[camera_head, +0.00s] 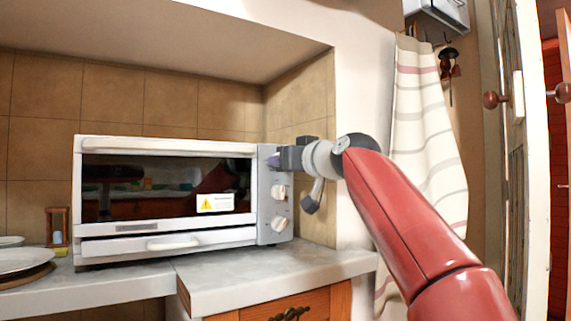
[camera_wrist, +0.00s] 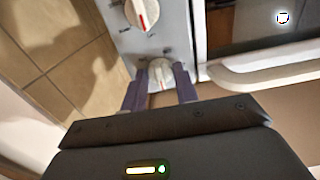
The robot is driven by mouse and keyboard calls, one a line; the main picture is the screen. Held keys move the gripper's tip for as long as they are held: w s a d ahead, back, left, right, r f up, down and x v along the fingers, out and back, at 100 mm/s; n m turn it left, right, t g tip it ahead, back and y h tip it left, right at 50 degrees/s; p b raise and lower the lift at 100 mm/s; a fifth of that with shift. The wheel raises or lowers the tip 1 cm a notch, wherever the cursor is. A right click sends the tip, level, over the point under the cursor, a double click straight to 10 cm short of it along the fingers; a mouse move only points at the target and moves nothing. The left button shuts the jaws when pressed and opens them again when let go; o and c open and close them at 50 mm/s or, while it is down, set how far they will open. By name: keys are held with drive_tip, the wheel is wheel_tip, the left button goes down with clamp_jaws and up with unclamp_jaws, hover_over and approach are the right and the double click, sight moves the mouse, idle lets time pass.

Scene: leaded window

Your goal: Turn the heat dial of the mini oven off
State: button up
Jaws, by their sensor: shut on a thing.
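The white mini oven (camera_head: 165,146) stands on the counter with its door closed. Its grey control panel (camera_head: 264,215) is on the right side. Two white dials show there, a middle dial (camera_head: 279,192) and a lower dial (camera_head: 280,224). My gripper (camera_head: 273,160) is at the top of this panel and hides what is behind it in the head view. In the wrist view its two purple fingers (camera_wrist: 157,82) are on either side of a white dial (camera_wrist: 160,70) with a reddish mark. Another dial with a red pointer (camera_wrist: 141,13) shows beyond. The labels are too blurred to read.
A tiled wall (camera_head: 300,95) is close behind and to the right of the oven. The grey counter (camera_head: 230,283) is clear in front of the panel. Plates (camera_head: 22,261) and a small wooden hourglass-like item (camera_head: 57,228) are at left. A striped cloth (camera_head: 425,130) hangs at right.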

drive_tip(key=shift+f, duration=0.15)
idle(0.4)
drive_tip(key=o, duration=0.9)
drive_tip(key=shift+o, duration=0.2)
drive_tip(key=b+v, duration=0.3)
drive_tip(key=v, duration=0.4)
drive_tip(key=shift+s+d, duration=0.2)
drive_tip(key=shift+s, duration=0.15)
